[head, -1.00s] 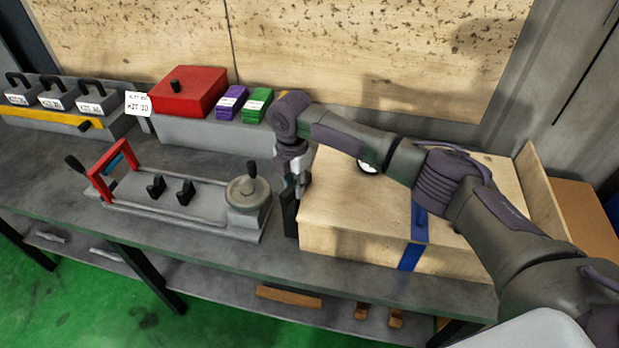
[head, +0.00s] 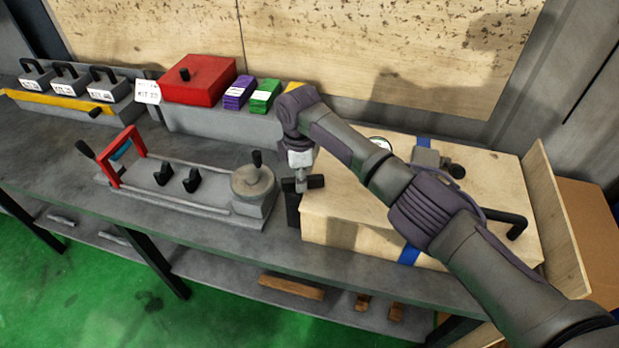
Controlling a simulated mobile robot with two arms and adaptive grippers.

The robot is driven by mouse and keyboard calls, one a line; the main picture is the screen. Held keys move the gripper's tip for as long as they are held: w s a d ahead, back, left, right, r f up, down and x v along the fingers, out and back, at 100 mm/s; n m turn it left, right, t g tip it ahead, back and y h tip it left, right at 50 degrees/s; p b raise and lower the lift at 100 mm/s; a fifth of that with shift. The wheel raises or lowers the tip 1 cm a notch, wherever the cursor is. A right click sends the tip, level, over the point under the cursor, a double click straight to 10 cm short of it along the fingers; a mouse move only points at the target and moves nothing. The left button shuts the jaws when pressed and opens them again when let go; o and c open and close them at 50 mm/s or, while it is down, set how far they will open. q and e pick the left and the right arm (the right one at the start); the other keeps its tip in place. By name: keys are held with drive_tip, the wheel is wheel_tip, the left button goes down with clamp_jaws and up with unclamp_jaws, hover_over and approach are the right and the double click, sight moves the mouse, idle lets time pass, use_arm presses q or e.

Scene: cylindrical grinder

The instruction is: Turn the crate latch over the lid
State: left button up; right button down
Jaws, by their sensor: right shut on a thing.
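The wooden crate (head: 345,237) stands on the bench at the right, with its lid (head: 345,190) lying flat on top. The black crate latch (head: 315,182) is at the crate's left end. Its bar lies roughly level, with one end reaching over the lid's left edge, above a dark upright piece (head: 293,208). My right gripper (head: 301,184) points down and is shut on the latch; its fingertips are small and partly hidden. My left gripper is not in view.
A grey block with a black knob (head: 428,158), a round dial (head: 380,142) and a black bent handle (head: 512,226) are on the lid. A grey fixture with a handwheel (head: 253,182) stands close left of the latch. A red box (head: 198,82) is behind.

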drive_tip(key=shift+r, duration=0.1)
idle(0.5)
drive_tip(key=c, duration=1)
unclamp_jaws()
wheel_tip(320, 180, up, 12)
